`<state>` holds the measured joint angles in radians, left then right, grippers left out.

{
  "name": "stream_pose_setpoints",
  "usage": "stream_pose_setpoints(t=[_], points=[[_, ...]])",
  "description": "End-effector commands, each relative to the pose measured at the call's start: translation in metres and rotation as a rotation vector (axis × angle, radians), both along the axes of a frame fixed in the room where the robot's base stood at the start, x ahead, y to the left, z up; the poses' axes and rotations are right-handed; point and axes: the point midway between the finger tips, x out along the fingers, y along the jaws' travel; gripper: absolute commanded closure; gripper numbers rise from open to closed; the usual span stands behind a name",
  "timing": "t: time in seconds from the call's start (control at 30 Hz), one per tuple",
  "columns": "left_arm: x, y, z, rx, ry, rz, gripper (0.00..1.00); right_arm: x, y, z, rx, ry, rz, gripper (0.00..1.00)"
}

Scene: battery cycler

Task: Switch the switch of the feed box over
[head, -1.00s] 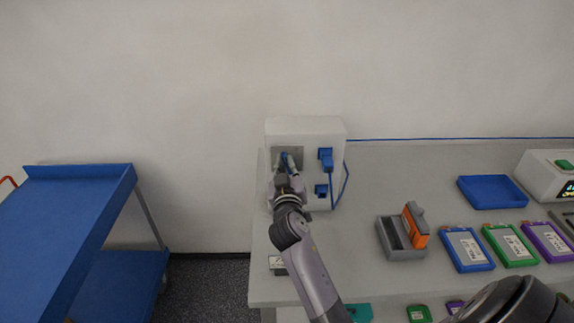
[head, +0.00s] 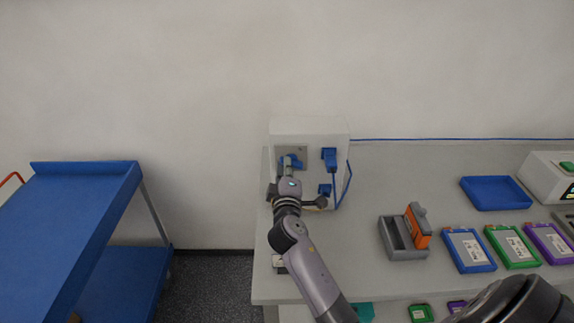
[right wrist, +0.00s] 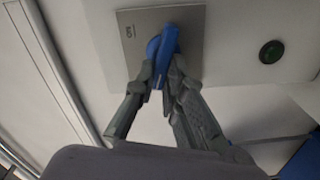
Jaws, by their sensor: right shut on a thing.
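The feed box (head: 310,128) is a white box at the back left of the bench. Its switch (head: 293,161) is a blue handle on a grey plate, and it looks turned sideways in the head view. In the right wrist view the blue handle (right wrist: 164,50) stands out from the plate (right wrist: 190,25), tilted slightly. My right gripper (right wrist: 158,85) is shut on the handle, one finger on each side. In the head view this gripper (head: 287,168) partly hides the switch. My left gripper is not in view.
Blue plugs (head: 329,158) and a blue cable sit right of the switch. A dark green round button (right wrist: 272,51) shows in the wrist view. A grey holder (head: 402,250) with an orange piece, a blue tray (head: 495,192) and several battery packs lie right. A blue cart (head: 80,205) stands left.

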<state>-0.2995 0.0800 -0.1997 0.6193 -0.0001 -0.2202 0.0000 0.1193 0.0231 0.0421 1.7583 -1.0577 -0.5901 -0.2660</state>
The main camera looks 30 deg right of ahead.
Motion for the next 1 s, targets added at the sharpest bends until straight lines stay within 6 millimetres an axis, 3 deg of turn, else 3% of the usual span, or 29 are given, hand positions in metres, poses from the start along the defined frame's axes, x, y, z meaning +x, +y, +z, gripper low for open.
stream_pose_setpoints(t=[0.43,1.0], points=[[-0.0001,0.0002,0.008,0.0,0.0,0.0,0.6,0.0009,0.0022,-0.0035,-0.231,0.139,0.005,1.0],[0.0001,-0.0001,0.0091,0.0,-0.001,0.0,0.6,0.0009,0.0024,-0.0055,-0.28,0.17,0.005,1.0]])
